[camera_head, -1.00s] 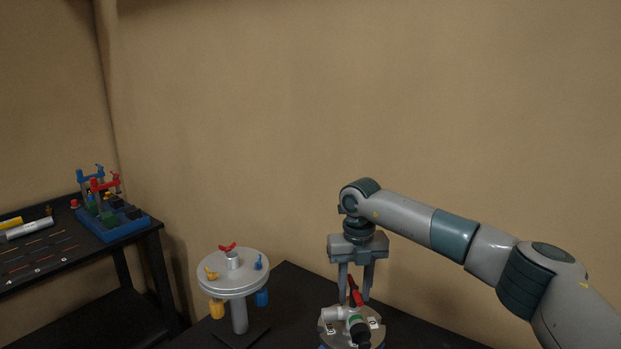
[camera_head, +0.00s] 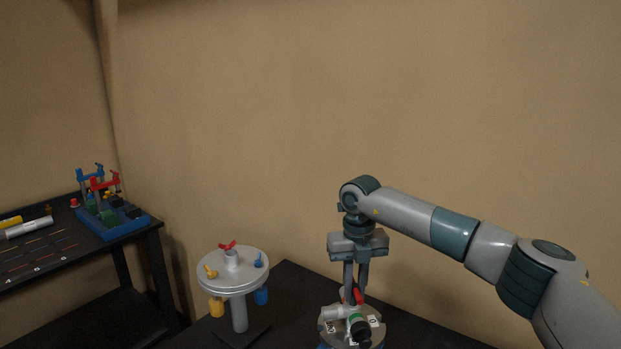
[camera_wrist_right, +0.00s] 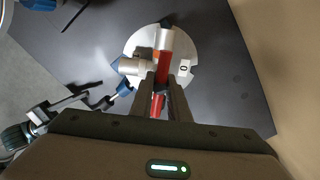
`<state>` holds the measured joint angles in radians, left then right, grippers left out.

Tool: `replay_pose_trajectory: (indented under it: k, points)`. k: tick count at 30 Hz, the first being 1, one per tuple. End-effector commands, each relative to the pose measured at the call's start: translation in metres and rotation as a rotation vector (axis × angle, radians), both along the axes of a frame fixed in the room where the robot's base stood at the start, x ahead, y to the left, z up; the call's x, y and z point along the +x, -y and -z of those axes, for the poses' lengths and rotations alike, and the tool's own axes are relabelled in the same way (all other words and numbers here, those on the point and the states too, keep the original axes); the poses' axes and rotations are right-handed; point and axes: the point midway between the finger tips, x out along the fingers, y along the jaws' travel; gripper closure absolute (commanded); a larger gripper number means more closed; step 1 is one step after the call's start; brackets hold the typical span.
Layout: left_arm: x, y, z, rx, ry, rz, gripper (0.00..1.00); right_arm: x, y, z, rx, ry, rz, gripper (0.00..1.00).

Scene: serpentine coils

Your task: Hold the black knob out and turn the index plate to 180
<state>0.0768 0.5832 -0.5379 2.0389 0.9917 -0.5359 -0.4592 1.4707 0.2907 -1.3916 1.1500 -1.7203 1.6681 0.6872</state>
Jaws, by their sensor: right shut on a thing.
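My right gripper (camera_head: 355,291) points down over the index plate (camera_head: 376,325). It is shut on the red handle (camera_head: 358,297). In the right wrist view the fingers (camera_wrist_right: 160,92) close on the red handle (camera_wrist_right: 164,48) above the pale index plate (camera_wrist_right: 190,50), where a label reading 0 (camera_wrist_right: 183,68) shows. A small black part, perhaps the black knob (camera_wrist_right: 106,102), shows beside a blue piece (camera_wrist_right: 124,88). A grey gripper-like part, which looks like my left gripper (camera_wrist_right: 85,99), reaches toward it; whether it grips is too small to tell.
A white cylinder (camera_head: 333,313) and a green-ringed black part (camera_head: 359,327) are on or near the plate. A round stand with coloured hooks (camera_head: 234,290) is to the left. A dark side table (camera_head: 90,245) holds a blue rack (camera_head: 125,228).

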Motion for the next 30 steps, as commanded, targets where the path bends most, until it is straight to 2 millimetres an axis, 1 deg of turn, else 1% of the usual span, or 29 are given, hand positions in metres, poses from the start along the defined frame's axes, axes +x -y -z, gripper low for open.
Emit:
replay_pose_trajectory:
  k: [5, 9, 13, 17, 26, 30]
  points:
    - [0.0, 0.0, 0.01, 0.0, 0.0, 0.0, 0.53, 0.0, 0.0, 0.002, 0.0, 0.001, -0.114, 1.0]
    - [0.0, 0.0, 0.017, 0.0, 0.0, 0.0, 0.53, 0.0, 0.0, 0.003, -0.001, 0.001, -0.257, 1.0]
    - [0.0, 0.0, 0.021, 0.0, 0.0, 0.0, 0.53, 0.0, 0.0, 0.002, -0.001, 0.0, -0.365, 1.0]
    - [0.0, 0.0, 0.021, 0.0, 0.0, 0.0, 0.53, 0.0, 0.0, 0.0, 0.0, 0.0, -0.407, 1.0]
    - [0.0, 0.0, 0.022, 0.0, 0.0, 0.0, 0.53, 0.0, 0.0, 0.0, 0.0, -0.001, -0.413, 1.0]
    - [0.0, 0.0, 0.025, 0.0, 0.0, 0.0, 0.53, 0.0, 0.0, 0.001, 0.0, 0.0, -0.473, 1.0]
